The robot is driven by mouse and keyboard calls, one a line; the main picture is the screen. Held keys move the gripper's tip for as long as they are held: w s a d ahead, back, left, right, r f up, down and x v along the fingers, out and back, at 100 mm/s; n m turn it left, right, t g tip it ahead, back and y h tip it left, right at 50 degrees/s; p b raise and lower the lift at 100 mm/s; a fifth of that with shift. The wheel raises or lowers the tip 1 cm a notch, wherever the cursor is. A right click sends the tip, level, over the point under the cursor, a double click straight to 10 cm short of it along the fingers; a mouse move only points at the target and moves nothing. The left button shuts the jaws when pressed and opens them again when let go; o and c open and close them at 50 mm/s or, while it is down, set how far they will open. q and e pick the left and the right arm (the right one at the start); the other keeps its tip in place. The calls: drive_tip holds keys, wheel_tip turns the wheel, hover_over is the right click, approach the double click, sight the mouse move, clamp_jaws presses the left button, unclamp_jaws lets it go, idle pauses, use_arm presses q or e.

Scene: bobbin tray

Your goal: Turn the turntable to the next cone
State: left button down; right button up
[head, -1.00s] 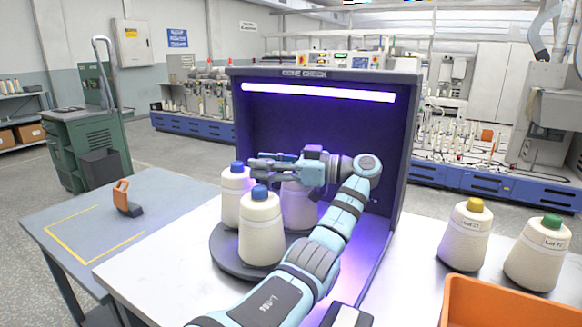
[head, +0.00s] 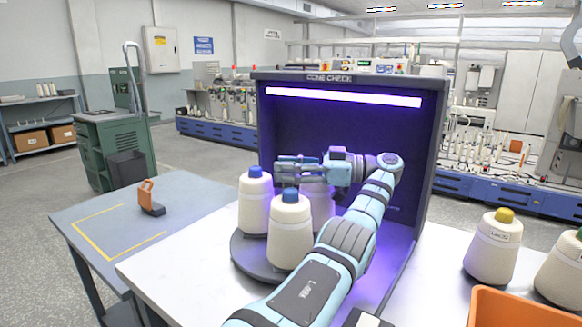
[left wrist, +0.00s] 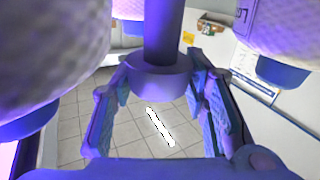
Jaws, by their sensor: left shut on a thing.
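The dark round turntable (head: 250,262) stands in front of the cone check booth. Two white cones with blue tips, one at the left (head: 256,208) and one at the front (head: 290,240), stand upright on it. A third cone (head: 320,205) is partly hidden behind my left gripper (head: 284,168) and arm. In the left wrist view, a purple-lit post with a knob (left wrist: 160,82) stands between the fingers of my left gripper (left wrist: 165,115), which is shut on it. Pale cones (left wrist: 50,55) flank it closely on both sides. The right gripper is not in view.
The booth (head: 340,125) with a lit purple tube rises behind the turntable. A yellow-tipped cone (head: 492,250), another cone (head: 562,270) and an orange bin (head: 515,308) are at the right.

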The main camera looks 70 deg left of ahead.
use_arm(q)
drive_tip(key=shift+a+r, duration=0.1)
drive_tip(key=shift+r, duration=0.1)
drive_tip(key=c, duration=1.3)
unclamp_jaws()
drive_tip(key=o, duration=0.3)
drive_tip(key=shift+f, duration=0.15)
drive_tip(key=shift+o, duration=0.2)
